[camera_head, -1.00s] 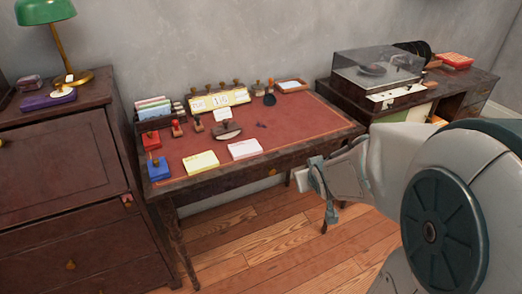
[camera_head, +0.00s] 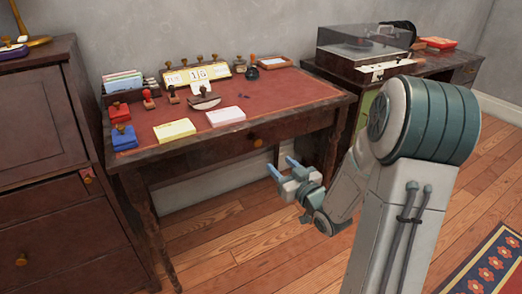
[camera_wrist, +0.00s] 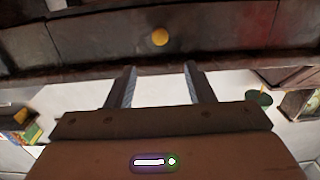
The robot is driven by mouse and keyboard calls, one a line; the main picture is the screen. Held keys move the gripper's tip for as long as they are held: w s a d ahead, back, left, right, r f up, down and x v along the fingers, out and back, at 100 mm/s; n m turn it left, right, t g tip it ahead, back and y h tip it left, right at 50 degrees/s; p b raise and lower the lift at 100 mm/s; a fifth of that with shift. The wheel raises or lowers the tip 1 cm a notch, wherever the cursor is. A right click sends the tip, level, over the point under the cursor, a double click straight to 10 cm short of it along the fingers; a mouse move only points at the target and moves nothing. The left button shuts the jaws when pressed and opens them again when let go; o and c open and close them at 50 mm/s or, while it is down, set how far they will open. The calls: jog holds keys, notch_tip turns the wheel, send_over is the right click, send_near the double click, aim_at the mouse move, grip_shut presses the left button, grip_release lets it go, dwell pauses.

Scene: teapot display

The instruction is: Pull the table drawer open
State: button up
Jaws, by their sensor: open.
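The wooden table (camera_head: 331,103) has a red top and a dark drawer front (camera_head: 222,147) with a small round brass knob (camera_head: 258,143). The drawer looks shut, its front flush with the table frame. My gripper (camera_head: 281,166) is open and empty, in front of the table and slightly right of and below the knob in the head view. In the wrist view the knob (camera_wrist: 160,36) shows ahead of the two parted fingers (camera_wrist: 160,72), roughly centred between them and apart from them.
Stamps, notepads (camera_head: 174,130) and a card box (camera_head: 123,86) stand on the table. A dark cabinet (camera_head: 45,175) stands close on the left. A record player (camera_head: 362,50) sits on furniture at right. The wooden floor before the table is clear.

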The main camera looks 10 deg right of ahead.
aim_at(259, 143)
jog(key=b+x, duration=0.2)
jog(key=x, duration=1)
jog(key=shift+w, duration=0.15)
grip_shut()
